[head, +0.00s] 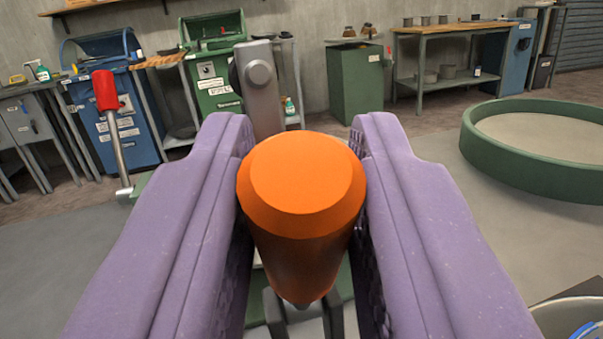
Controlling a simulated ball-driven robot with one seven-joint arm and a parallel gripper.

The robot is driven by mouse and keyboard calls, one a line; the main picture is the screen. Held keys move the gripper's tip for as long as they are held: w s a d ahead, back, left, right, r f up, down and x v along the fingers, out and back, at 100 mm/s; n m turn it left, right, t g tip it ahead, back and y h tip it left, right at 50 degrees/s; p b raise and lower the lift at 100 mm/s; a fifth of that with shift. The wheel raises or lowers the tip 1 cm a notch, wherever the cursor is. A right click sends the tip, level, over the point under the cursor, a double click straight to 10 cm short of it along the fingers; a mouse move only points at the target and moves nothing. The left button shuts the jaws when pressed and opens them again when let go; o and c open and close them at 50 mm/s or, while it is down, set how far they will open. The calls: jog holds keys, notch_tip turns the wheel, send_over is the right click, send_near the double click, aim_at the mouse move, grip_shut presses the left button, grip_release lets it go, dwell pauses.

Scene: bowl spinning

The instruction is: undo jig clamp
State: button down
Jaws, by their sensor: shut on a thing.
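My gripper (302,190) has two purple fingers that fill the middle of the head view. It is shut on an orange handle (308,185), with one finger against each side. The handle's flat round end faces the camera and its body tapers away below. Just behind it stands a grey metal arm with a round boss (262,85). Dark metal prongs (303,318) show below the handle, between the fingers. The handle and fingers hide most of what lies beneath, so I cannot tell how the handle joins the metal parts.
A red-handled lever (107,110) stands upright at the left. A large green ring (490,160) lies at the right. Blue (118,120) and green (213,80) machines, a green cabinet (356,80) and a workbench (450,30) line the back wall. Floor between ring and cabinet is clear.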

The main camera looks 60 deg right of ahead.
jog(key=shift+f, duration=0.2)
jog(key=c, duration=0.9)
grip_release()
jog(key=shift+c, duration=0.2)
jog(key=shift+r, duration=0.1)
jog(key=p+v, duration=0.1)
jog(key=v, duration=0.7)
jog(key=shift+p, duration=0.4)
